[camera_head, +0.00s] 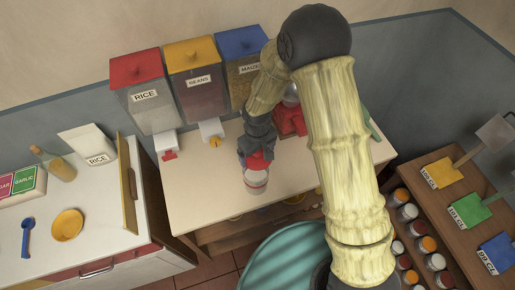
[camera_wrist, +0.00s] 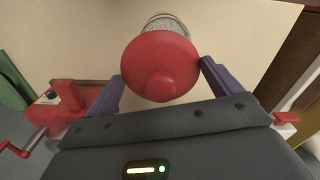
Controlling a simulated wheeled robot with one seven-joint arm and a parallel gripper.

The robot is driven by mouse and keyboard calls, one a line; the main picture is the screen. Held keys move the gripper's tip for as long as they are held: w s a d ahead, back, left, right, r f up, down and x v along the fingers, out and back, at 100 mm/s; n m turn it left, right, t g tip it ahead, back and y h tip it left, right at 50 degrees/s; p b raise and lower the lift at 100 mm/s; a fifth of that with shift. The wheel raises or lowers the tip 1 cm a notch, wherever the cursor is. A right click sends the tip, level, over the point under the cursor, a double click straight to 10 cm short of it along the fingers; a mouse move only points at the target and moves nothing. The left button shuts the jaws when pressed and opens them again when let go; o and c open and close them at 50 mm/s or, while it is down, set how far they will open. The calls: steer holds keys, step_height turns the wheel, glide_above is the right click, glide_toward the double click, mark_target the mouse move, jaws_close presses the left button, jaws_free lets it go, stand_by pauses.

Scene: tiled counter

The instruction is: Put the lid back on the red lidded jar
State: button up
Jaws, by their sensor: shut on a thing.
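The red lid (camera_wrist: 160,62), round with a raised knob, sits between the two fingers of my gripper (camera_wrist: 161,78) in the wrist view. My gripper (camera_head: 257,157) is shut on the lid and points down over the wooden-topped table in the head view. The jar (camera_head: 255,184), pale with a red band, is directly below the lid. Its grainy side (camera_wrist: 168,22) shows past the lid's far edge in the wrist view. I cannot tell whether the lid rests on the rim or hangs just above it.
Dispensers for rice (camera_head: 145,95), beans (camera_head: 198,85) and maize (camera_head: 243,68) stand behind the table. A red crank device (camera_wrist: 62,105) is close to my gripper. The table (camera_head: 198,190) is clear left of the jar. A jar rack (camera_head: 448,222) stands at right.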

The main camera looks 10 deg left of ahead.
mark_target(256, 158)
steer(key=shift+s+a, duration=0.1)
steer(key=shift+s, duration=0.45)
steer(key=shift+s+a+f, duration=0.1)
steer(key=shift+s, duration=0.1)
steer(key=shift+w+f+b, duration=0.15)
steer(key=shift+f+b, duration=0.7)
steer(key=shift+f, duration=0.3)
steer(key=shift+w+f+b, duration=0.1)
steer(key=shift+f+b, duration=0.7)
steer(key=shift+f, duration=0.3)
steer(key=shift+f+b, duration=0.7)
steer(key=shift+f, duration=0.1)
steer(key=shift+f+b, duration=0.2)
steer(key=shift+b, duration=0.1)
steer(key=o, duration=0.7)
